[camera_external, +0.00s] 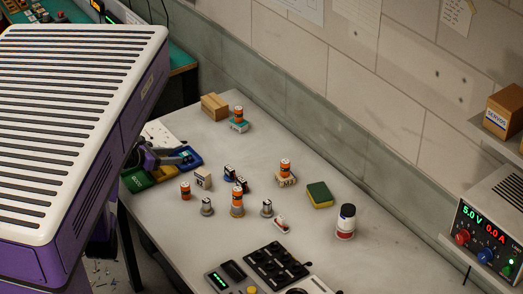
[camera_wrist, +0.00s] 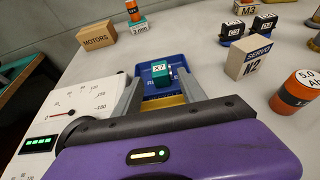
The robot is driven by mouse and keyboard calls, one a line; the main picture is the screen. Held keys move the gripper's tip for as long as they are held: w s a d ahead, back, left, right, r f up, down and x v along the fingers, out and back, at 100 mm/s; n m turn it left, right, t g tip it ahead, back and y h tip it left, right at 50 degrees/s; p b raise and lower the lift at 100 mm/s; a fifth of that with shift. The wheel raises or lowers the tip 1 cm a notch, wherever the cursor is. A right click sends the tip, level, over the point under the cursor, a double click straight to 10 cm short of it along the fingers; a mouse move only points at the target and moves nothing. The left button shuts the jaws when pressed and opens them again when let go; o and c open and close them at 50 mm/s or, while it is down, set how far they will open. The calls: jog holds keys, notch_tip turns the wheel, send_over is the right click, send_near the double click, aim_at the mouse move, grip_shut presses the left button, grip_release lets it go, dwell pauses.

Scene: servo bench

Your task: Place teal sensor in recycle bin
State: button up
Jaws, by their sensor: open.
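The teal sensor (camera_wrist: 160,68), a small block marked X7, shows in the wrist view at the blue bin (camera_wrist: 147,74). It appears to sit inside this bin, whose lettering I cannot read. My gripper (camera_wrist: 158,78) is open, with one finger on each side of the sensor in this view; I see no clear contact. In the external view my gripper (camera_external: 178,157) is low over the blue bin (camera_external: 194,160), and the sensor is hard to make out there. A yellow bin (camera_external: 165,173) and a green bin (camera_external: 137,180) stand beside it. I cannot tell which is labelled recycle.
A white dial meter (camera_wrist: 85,105) is close on the left in the wrist view. Several small parts fill mid-bench; the bench (camera_external: 330,190) is clearer near the wall.

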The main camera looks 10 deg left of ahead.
jog(key=v, duration=0.6)
jog(key=shift+s+a, duration=0.1)
jog(key=shift+r, duration=0.1)
